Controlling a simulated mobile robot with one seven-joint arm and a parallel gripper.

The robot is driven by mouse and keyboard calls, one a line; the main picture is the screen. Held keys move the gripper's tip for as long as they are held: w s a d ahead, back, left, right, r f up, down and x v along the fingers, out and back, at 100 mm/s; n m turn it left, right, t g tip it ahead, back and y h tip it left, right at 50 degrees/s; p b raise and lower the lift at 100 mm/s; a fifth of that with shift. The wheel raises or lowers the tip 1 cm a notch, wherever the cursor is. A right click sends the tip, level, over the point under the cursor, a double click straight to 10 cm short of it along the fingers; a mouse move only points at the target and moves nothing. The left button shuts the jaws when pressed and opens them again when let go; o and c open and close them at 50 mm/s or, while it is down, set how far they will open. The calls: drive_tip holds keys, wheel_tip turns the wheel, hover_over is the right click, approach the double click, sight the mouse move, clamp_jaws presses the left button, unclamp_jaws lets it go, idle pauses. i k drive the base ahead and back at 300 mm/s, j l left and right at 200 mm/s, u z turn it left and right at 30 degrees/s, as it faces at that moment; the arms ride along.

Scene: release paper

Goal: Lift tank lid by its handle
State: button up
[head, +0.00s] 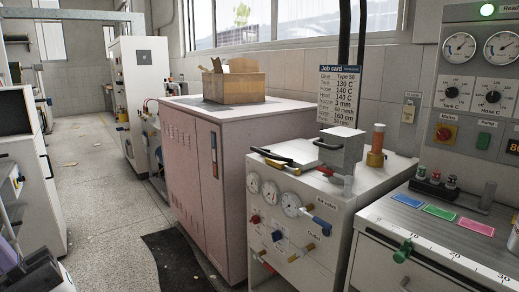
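A small grey metal box (350,161), which looks like the tank, stands on top of the white gauge cabinet (255,215) right of centre. Its pale flat lid (347,136) lies on top and appears closed. A dark bar-shaped handle (328,146) shows at the lid's front left. I cannot tell exactly how the handle is fixed to the lid. The inside of the box is hidden. My gripper is not in view.
A pink cabinet (190,165) carries a cardboard box (233,87). Floor (105,190) at left is mostly clear.

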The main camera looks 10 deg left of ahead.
sight(301, 154)
drive_tip(key=i+j, duration=0.3)
drive_tip(key=i+j+z, duration=0.15)
drive_tip(key=i+j, duration=0.15)
drive_tip(key=j, duration=0.2)
drive_tip(key=i+j, duration=0.25)
drive_tip(key=j, duration=0.2)
drive_tip(key=i+j+z, duration=0.15)
drive_tip(key=j, duration=0.25)
drive_tip(key=i, duration=0.1)
